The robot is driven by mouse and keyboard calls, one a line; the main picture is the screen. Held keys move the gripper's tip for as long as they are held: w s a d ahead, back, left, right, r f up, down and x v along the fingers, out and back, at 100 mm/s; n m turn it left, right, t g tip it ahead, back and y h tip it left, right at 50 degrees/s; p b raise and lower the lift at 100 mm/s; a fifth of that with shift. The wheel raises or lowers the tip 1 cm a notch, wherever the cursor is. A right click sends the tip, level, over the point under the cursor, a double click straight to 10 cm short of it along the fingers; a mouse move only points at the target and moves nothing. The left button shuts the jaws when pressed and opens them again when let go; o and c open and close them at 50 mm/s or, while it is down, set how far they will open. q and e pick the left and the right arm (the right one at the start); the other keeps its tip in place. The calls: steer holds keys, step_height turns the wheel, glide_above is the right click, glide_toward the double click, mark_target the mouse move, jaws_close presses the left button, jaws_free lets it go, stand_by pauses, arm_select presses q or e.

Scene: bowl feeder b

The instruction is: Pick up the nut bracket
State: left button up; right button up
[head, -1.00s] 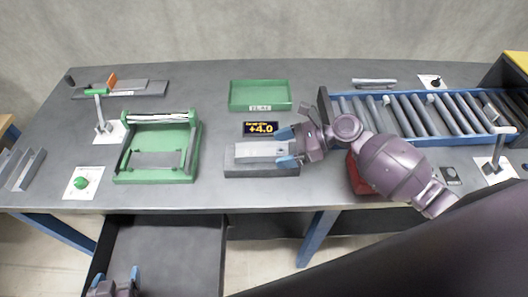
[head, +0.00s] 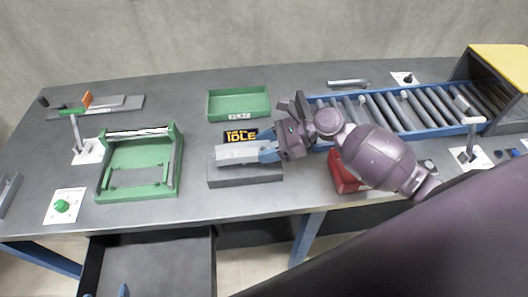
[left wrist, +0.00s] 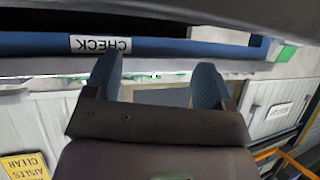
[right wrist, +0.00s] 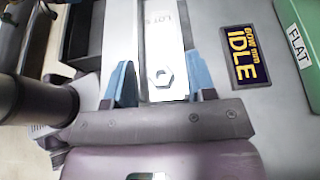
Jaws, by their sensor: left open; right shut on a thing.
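The nut bracket (head: 237,153) is a flat silver plate with a raised hex nut (right wrist: 162,77), which shows in the right wrist view. My right gripper (head: 268,151) is shut on its right end in the head view. The bracket is above the grey block (head: 245,176); any gap is hard to judge. In the right wrist view the bracket (right wrist: 165,35) lies between both blue fingers and extends away from them. My left gripper (left wrist: 155,77) is open and empty in the left wrist view; only its fingertips show at the head view's bottom left.
A display (head: 241,135) reading IDLE lies behind the block. A green tray (head: 238,117) stands at the back, a green frame fixture (head: 140,193) at left. A roller conveyor (head: 400,109) and a red bin (head: 343,174) are at right. An open drawer (head: 150,238) is below the table.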

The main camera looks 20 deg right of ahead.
step_height(320, 180, up, 17)
steer(key=shift+f+p, duration=0.1)
steer(key=shift+p, duration=0.95)
